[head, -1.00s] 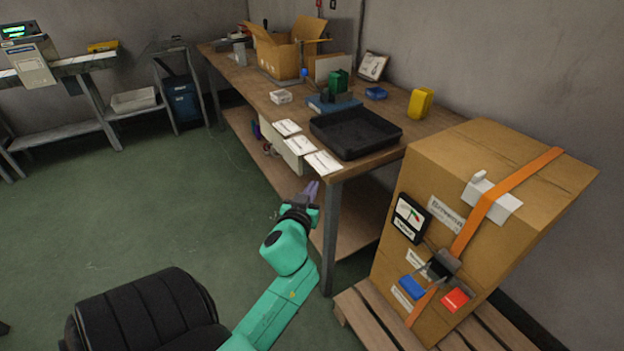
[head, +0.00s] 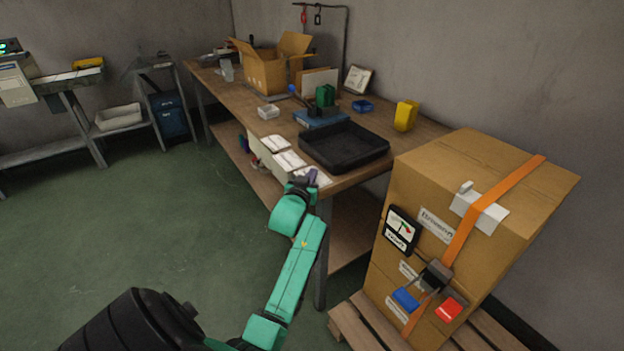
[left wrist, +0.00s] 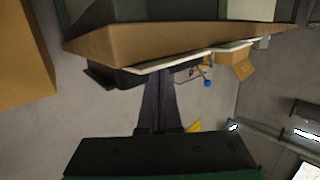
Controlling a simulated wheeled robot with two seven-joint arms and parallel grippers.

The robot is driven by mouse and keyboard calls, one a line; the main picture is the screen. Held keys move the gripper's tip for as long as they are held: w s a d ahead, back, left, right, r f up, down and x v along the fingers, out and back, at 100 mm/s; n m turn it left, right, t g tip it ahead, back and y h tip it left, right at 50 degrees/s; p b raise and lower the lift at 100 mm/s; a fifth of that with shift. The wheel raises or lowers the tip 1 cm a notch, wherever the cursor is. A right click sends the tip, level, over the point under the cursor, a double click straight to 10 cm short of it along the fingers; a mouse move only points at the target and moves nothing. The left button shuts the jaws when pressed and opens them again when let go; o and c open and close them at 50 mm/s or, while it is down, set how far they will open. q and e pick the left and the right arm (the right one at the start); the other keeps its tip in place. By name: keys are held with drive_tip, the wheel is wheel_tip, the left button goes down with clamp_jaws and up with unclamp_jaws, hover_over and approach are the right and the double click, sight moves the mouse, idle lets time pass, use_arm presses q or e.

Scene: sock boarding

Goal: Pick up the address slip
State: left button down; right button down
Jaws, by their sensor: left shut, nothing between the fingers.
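Three white paper slips lie in a row along the table's front edge in the head view: a far slip (head: 274,144), a middle slip (head: 289,160) and a near slip (head: 318,177). Their print is too small to read, so I cannot tell which is the address slip. My left gripper (head: 306,178) is shut and empty at the table's near corner, partly covering the near slip. In the left wrist view its dark fingers (left wrist: 160,90) are together, close to the table edge, where a white slip edge (left wrist: 190,59) shows. My right gripper is not in view.
A black tray (head: 344,165) sits right behind the slips. A small white box (head: 268,112), a blue item (head: 318,118) and an open carton (head: 268,75) stand farther back. A large strapped carton (head: 470,200) on a pallet stands right of the table. The floor at left is clear.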

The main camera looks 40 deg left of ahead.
use_arm(q)
drive_tip(key=shift+w+a+f, duration=0.1)
drive_tip(key=shift+w+f, duration=0.1)
drive_tip(key=shift+f, duration=0.6)
drive_tip(key=shift+s, duration=0.1)
drive_tip(key=shift+s+d+p, duration=0.2)
drive_tip(key=shift+s+p, duration=0.15)
drive_tip(key=shift+p, duration=0.15)
drive_tip(key=shift+s+d+f, duration=0.1)
drive_tip(key=shift+s+f, duration=0.05)
